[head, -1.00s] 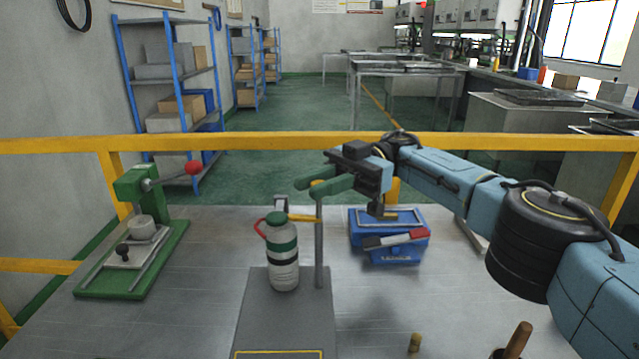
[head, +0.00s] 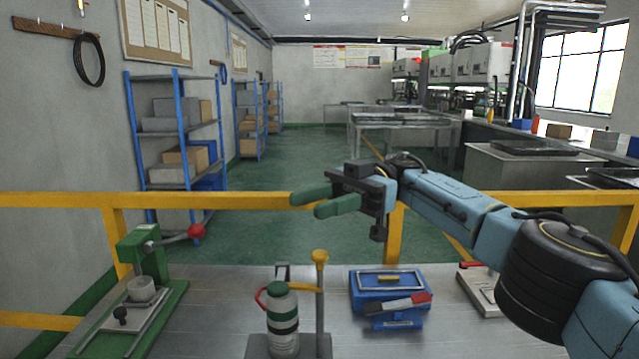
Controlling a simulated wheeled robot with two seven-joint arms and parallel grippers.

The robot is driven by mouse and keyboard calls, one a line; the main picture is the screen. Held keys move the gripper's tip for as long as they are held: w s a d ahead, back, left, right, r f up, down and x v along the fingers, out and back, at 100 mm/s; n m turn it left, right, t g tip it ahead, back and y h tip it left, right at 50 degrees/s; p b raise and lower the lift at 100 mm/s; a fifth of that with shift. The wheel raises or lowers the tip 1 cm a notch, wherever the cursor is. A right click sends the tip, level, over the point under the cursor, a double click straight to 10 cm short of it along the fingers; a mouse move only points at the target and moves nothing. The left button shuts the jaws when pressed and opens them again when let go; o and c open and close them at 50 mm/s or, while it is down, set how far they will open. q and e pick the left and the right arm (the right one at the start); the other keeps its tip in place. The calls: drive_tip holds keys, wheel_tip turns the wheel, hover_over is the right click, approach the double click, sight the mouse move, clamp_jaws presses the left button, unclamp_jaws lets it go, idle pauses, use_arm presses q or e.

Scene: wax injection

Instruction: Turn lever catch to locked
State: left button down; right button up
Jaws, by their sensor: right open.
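A grey post with a yellow knob (head: 320,257) on top stands on a metal base (head: 318,347). A yellow bar (head: 304,288) reaches left from the post towards a green-and-white bottle (head: 283,322) with a red handle. I cannot tell for certain which part is the lever catch, or whether it is locked. My right gripper (head: 312,203), with green fingers, is open and empty. It appears above the knob, apart from it, with its fingers pointing left. My left gripper is out of view.
A blue toolbox (head: 377,286) with a red-and-black-handled tool on it stands right of the post. A plate with a red handle (head: 480,290) lies farther right, partly behind my arm. A green press (head: 140,262) stands left. A yellow rail (head: 240,201) crosses behind the table.

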drive_tip(key=shift+r, duration=0.9)
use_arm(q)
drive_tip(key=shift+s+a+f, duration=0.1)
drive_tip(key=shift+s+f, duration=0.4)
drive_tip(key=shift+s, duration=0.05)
